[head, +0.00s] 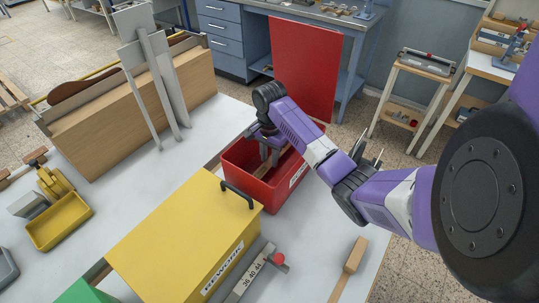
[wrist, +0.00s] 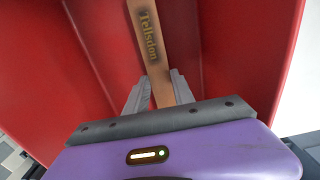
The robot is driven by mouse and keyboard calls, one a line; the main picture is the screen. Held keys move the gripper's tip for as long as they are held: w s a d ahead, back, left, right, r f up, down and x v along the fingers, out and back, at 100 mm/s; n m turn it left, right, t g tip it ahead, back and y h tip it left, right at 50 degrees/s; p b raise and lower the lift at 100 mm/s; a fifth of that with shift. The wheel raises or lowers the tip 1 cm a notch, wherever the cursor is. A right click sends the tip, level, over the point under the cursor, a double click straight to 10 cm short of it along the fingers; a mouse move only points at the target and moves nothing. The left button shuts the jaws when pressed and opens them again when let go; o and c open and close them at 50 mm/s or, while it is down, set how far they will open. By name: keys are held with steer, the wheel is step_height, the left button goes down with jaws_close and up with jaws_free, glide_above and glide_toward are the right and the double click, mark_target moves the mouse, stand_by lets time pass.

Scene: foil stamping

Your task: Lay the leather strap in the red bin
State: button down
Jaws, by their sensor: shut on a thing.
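The leather strap (wrist: 148,38) is a flat brown strip with stamped lettering, seen in the wrist view running up from between my fingers. My gripper (wrist: 160,92) is shut on it. In the head view my gripper (head: 270,155) points down inside the open red bin (head: 281,195), below its rim. The bin's red walls (wrist: 235,45) surround the strap in the wrist view. Whether the strap touches the bin floor I cannot tell. In the head view the arm and gripper hide part of the bin's inside.
A yellow box (head: 165,230) with a black handle and a REWORK label stands close beside the bin. A metal bar with a red knob (head: 279,258) and a wooden-handled tool (head: 350,262) lie in front.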

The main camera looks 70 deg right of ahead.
steer(key=shift+f, duration=0.15)
steer(key=c, duration=1)
jaws_free()
step_height(320, 180, up, 6)
steer(key=p, duration=0.6)
step_height(320, 180, up, 10)
steer(key=shift+p, duration=0.3)
